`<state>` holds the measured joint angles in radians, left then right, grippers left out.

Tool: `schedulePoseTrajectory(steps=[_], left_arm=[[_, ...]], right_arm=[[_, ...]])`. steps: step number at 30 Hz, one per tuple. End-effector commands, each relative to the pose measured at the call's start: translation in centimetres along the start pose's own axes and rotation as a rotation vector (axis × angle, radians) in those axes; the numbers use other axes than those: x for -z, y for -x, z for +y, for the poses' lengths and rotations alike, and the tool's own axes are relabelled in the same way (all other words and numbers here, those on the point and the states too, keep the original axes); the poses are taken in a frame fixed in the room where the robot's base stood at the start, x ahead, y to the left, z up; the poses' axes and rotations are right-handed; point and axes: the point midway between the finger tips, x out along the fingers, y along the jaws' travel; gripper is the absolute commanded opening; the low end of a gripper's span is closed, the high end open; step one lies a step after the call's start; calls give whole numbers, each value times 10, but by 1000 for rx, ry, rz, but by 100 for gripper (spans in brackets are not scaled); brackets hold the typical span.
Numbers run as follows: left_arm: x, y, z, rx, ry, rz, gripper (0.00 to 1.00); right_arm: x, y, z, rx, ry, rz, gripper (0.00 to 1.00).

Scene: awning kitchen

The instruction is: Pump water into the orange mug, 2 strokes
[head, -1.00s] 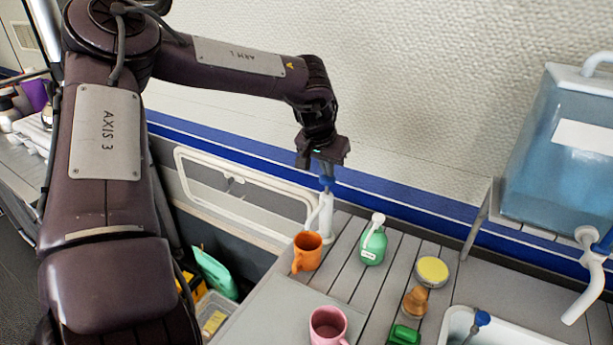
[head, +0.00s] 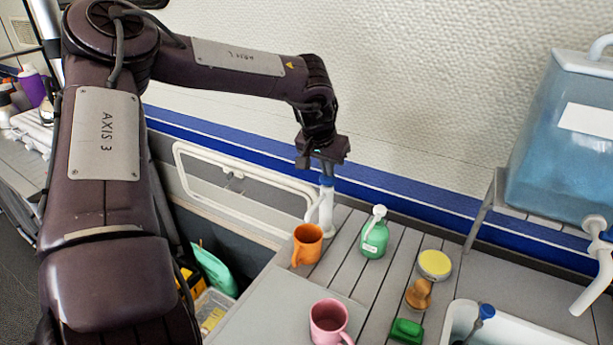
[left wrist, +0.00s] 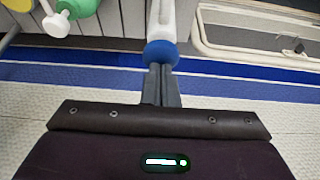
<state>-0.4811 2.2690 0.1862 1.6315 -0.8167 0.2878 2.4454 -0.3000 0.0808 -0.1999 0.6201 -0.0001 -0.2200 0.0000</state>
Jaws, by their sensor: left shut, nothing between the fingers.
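The orange mug (head: 307,246) stands upright on the slatted counter, in front of the white hand pump (head: 326,212). The pump's spout slants down toward the mug's rim; I cannot see into the mug or tell whether any water is in it. The pump has a blue knob (head: 327,182) on top. My left gripper (head: 326,168) is shut and empty, pointing down with its fingertips at the top of the knob. In the left wrist view the closed fingers (left wrist: 161,85) meet the blue knob (left wrist: 161,54). My right gripper is not in view.
A green bottle (head: 375,236) stands right of the mug. A sink (head: 520,325) and blue water tank (head: 562,150) lie right.

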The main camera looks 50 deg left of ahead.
Motion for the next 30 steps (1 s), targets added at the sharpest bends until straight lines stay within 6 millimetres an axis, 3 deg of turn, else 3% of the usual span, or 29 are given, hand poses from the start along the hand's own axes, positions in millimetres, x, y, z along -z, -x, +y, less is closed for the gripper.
schedulePoseTrajectory(steps=[22,30], left_arm=[[15,37,0,0,0,-3,0],[16,39,0,0,0,-2,0]], right_arm=[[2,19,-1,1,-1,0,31],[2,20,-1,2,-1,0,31]])
